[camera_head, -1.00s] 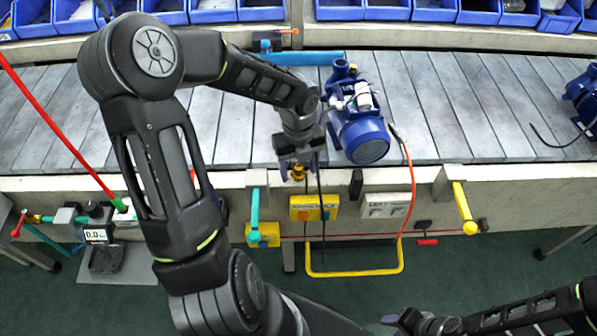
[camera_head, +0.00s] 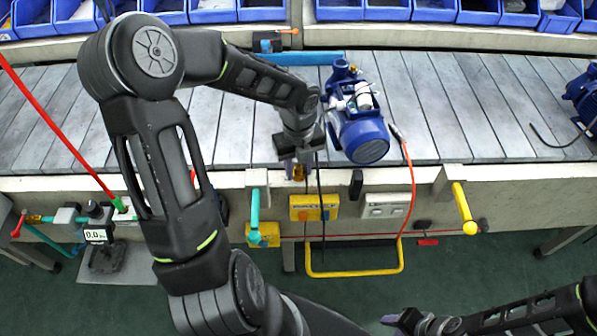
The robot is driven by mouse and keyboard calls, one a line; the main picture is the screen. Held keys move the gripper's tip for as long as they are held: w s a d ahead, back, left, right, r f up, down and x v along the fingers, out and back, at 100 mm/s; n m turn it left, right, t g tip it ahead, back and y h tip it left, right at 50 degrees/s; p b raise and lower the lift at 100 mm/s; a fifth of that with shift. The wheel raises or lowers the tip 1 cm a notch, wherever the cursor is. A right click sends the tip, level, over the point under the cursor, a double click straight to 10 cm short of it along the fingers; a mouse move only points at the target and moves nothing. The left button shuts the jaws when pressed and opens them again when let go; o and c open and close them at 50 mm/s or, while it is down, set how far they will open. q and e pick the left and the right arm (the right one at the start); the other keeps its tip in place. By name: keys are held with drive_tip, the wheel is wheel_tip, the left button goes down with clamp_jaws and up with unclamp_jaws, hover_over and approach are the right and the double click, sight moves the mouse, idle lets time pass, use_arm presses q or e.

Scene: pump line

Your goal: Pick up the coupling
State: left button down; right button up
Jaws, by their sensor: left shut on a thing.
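The coupling (camera_head: 298,174) is a small brass-coloured piece at the front edge of the conveyor. My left gripper (camera_head: 296,168) points down over it and is shut on it; its fingers hide part of the piece. I cannot tell whether the coupling still touches what is under it. My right gripper (camera_head: 398,318) is low at the bottom right, far from the coupling; its fingertips are too dark and small to read.
A blue pump (camera_head: 360,125) stands on the slatted conveyor (camera_head: 450,100) just right of my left gripper. A black cable hangs close beside the gripper. A teal handle (camera_head: 255,215), yellow switch box (camera_head: 312,208) and yellow bar (camera_head: 355,273) are at the front. Blue bins (camera_head: 385,10) line the back.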

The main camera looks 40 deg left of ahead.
sight(299, 167)
idle(0.3)
use_arm(q)
wheel_tip(299, 167, up, 10)
drive_tip(key=shift+p, duration=0.3)
use_arm(e)
drive_tip(key=shift+r, duration=0.3)
idle(0.4)
